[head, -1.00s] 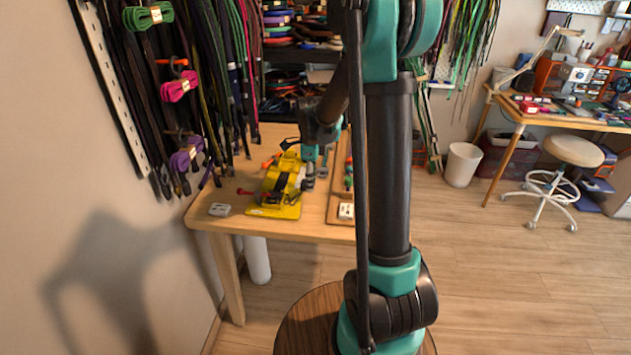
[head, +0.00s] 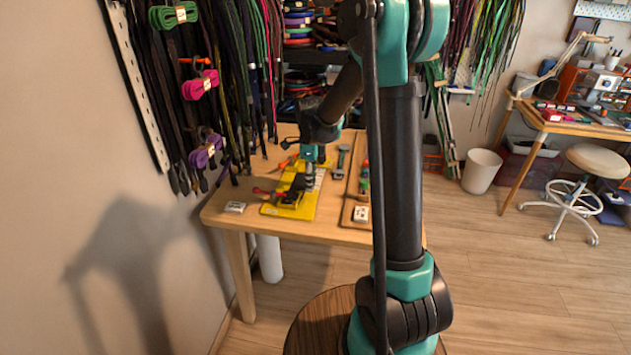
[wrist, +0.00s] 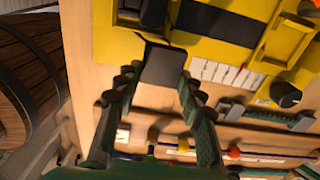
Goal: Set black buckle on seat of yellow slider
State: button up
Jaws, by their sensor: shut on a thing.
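My gripper (wrist: 160,78) is shut on a black, flat buckle (wrist: 163,65), seen in the wrist view between its fingertips. In the head view my gripper (head: 309,182) hangs over the right part of the yellow board. The yellow slider (wrist: 275,38) shows in the wrist view as raised yellow parts on the board, to the upper right of the buckle. In the head view the yellow board (head: 299,212) lies on the wooden table, partly hidden by my gripper. I cannot tell whether the buckle touches the yellow surface. The slider's seat is not clearly visible.
A grey tool (head: 341,160) is behind. Cords hang on the left wall.

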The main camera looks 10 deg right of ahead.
jog(key=shift+w+a, duration=0.3)
jog(key=shift+a, duration=0.6)
jog(key=shift+w+a, duration=0.25)
jog(key=shift+a, duration=0.65)
jog(key=shift+w+a, duration=0.3)
jog(key=shift+a, duration=0.6)
jog(key=shift+w+d, duration=0.9)
jog(key=shift+w, duration=1.85)
jog(key=shift+w+d, duration=0.9)
jog(key=shift+w, duration=1.8)
jog(key=shift+w+d, duration=0.9)
jog(key=shift+w, duration=1.85)
jog(key=shift+f, duration=0.45)
jog(key=shift+f, duration=0.35)
jog(key=shift+f, duration=0.7)
